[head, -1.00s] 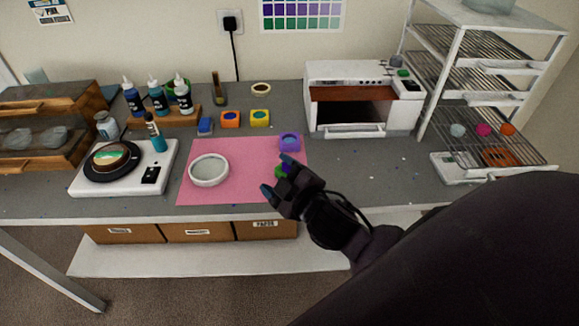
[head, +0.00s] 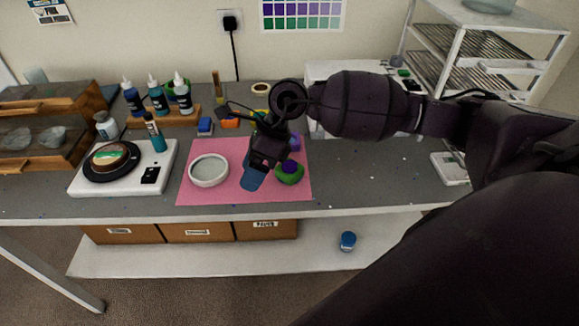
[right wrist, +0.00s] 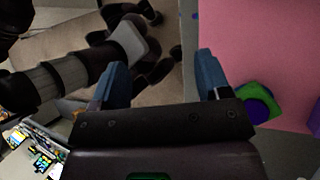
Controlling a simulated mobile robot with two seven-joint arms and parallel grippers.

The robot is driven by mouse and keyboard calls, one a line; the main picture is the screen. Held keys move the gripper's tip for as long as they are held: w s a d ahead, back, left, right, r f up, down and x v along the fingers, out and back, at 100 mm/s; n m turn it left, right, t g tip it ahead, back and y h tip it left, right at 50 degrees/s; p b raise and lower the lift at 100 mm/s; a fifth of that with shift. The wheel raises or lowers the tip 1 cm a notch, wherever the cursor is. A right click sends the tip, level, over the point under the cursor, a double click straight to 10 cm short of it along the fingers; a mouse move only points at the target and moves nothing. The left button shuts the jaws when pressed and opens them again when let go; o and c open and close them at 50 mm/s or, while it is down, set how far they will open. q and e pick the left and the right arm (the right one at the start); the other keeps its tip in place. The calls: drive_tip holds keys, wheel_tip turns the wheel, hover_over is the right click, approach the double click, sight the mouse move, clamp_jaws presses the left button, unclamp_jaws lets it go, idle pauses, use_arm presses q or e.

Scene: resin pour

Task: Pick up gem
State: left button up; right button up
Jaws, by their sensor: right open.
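A green holder (head: 290,178) with a dark purple round piece (head: 290,166) in its middle sits on the right part of the pink mat (head: 215,147). I cannot tell for sure whether this purple piece is the gem. My right gripper (head: 253,184) is over the mat, just left of the green holder, blue fingers pointing down. In the right wrist view my gripper (right wrist: 160,70) is open with nothing between its fingers; the green holder (right wrist: 246,95) and purple piece (right wrist: 260,110) lie right of it. A purple block (head: 295,143) is partly hidden behind my arm.
A white round dish (head: 209,170) stands on the mat, left of my gripper. A white scale (head: 125,182), bottles (head: 157,100) and a blue block (head: 205,126) are further left. A white oven (head: 318,70) is partly behind my arm. A blue-lidded jar (head: 347,241) is on the lower shelf.

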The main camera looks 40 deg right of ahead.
drive_tip(key=w+d+r+h, duration=0.1)
drive_tip(key=w+d+h, duration=0.1)
drive_tip(key=d+h, duration=0.3)
drive_tip(key=w+d+r+h, duration=0.1)
drive_tip(key=d+r+h, duration=0.1)
drive_tip(key=d, duration=0.5)
hover_over(293, 165)
wheel_tip(293, 165, down, 6)
drive_tip(key=shift+a+r, duration=0.15)
wheel_tip(293, 165, down, 5)
drive_tip(key=shift+w+p, duration=0.15)
drive_tip(key=shift+p, duration=0.15)
drive_tip(key=shift+f, duration=0.2)
drive_tip(key=shift+s+f, duration=0.1)
drive_tip(key=shift+s, duration=0.1)
drive_tip(key=c, duration=1)
